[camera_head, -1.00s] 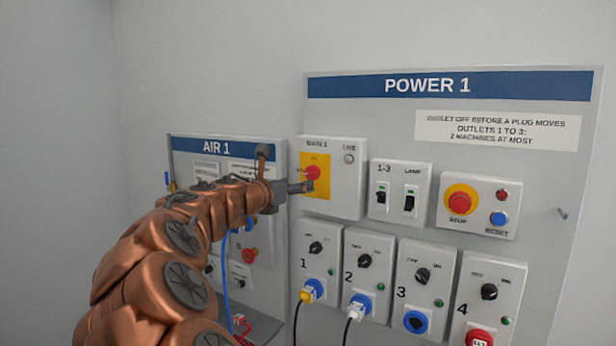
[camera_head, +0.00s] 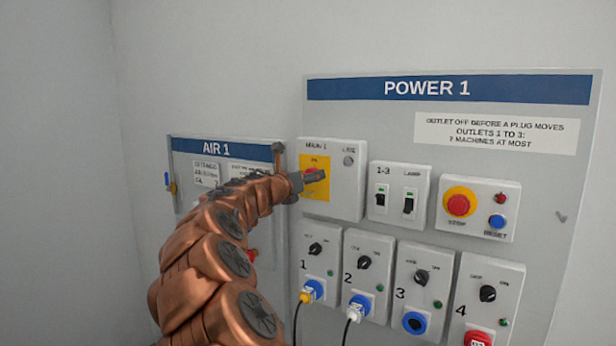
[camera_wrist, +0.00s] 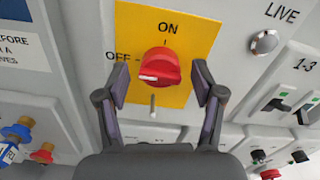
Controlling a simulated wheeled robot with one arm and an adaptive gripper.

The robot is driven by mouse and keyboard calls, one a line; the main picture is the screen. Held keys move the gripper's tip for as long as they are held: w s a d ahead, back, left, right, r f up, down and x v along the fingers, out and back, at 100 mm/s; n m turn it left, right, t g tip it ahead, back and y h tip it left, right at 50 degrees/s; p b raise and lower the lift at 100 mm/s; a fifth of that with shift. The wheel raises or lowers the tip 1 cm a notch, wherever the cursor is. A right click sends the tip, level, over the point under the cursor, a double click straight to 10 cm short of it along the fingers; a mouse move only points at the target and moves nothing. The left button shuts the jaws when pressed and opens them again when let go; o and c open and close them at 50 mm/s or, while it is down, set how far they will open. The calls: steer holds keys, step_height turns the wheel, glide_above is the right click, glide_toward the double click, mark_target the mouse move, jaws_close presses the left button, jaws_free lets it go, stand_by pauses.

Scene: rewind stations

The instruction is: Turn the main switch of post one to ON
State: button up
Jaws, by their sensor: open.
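The main switch is a red rotary knob (camera_wrist: 158,68) on a yellow plate (camera_wrist: 188,25) marked ON at the top and OFF at the left. The white mark on the knob points left, toward OFF. In the head view the knob (camera_head: 313,176) sits on the MAIN 1 box (camera_head: 345,190) of the POWER 1 panel, partly hidden by my gripper (camera_head: 318,177). In the wrist view my gripper (camera_wrist: 160,85) is open, with one finger on each side of the knob and a gap on both sides. The LIVE lamp (camera_wrist: 264,42) looks grey and unlit.
To the right are the 1-3 and LAMP switches (camera_head: 398,192) and a red STOP button (camera_head: 459,204). The AIR 1 panel (camera_head: 228,147) stands at the left, behind my arm.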

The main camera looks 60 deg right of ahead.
steer(key=c, duration=1.1)
